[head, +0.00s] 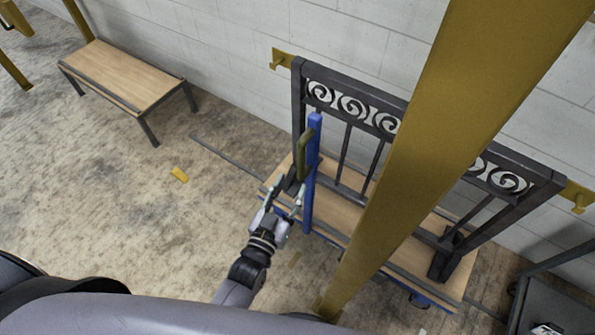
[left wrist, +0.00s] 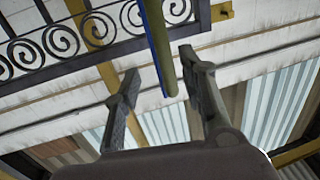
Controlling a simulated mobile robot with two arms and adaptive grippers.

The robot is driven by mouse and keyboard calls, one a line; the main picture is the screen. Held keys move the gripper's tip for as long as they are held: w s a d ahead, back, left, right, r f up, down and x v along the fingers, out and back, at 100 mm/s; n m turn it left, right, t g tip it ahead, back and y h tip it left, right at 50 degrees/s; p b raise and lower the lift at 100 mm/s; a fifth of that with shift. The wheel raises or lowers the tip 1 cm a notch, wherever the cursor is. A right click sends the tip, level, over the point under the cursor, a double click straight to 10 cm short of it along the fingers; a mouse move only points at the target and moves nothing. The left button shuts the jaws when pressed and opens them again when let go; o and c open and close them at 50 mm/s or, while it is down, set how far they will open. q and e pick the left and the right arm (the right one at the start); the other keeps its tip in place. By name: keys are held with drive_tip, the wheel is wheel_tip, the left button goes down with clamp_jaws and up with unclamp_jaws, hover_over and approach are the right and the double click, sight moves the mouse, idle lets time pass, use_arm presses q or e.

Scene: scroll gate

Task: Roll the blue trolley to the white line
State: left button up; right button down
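The blue trolley has a wooden deck (head: 330,222) and a blue upright post (head: 312,170) with an olive bar handle (head: 304,155) on its left side. It carries a dark scroll gate (head: 352,106), standing upright along the wall. My left gripper (head: 286,192) is just below the handle, beside the post. In the left wrist view its fingers (left wrist: 158,62) are spread, with the handle's end (left wrist: 168,80) showing between them and clear gaps on both sides. The blue post also shows there (left wrist: 153,28). My right gripper is not in view. I cannot make out a white line.
A slanting yellow beam (head: 430,140) hides part of the trolley and gate. A wooden bench (head: 120,72) stands by the wall at upper left. A dark frame (head: 550,295) stands at lower right.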

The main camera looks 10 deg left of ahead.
use_arm(q)
drive_tip(key=shift+s+a, duration=0.15)
drive_tip(key=shift+s, duration=0.7)
drive_tip(key=shift+s+a, duration=0.15)
drive_tip(key=shift+s, duration=0.7)
